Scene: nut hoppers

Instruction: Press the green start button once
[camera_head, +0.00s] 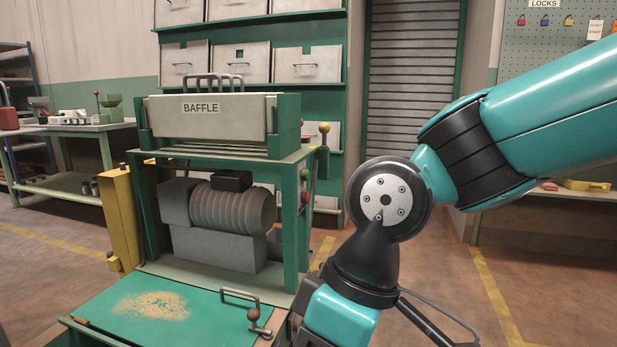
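A green-framed machine with a grey box labelled BAFFLE (213,117) stands left of centre. A ribbed grey motor (230,207) sits in its lower bay. A small red part shows on the machine's right post (304,174), too small to identify. My teal and black arm reaches in from the right and bends down past the machine's right side. Its lower end leaves the bottom edge of the picture, so my gripper is out of sight. My arm hides part of the floor and shutter behind it.
A green panel (190,300) with a tan worn patch and a handle (240,298) lies low in front. A yellow post (118,215) stands at the machine's left. A workbench (70,127) is at far left. Open floor (455,285) lies right of my arm.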

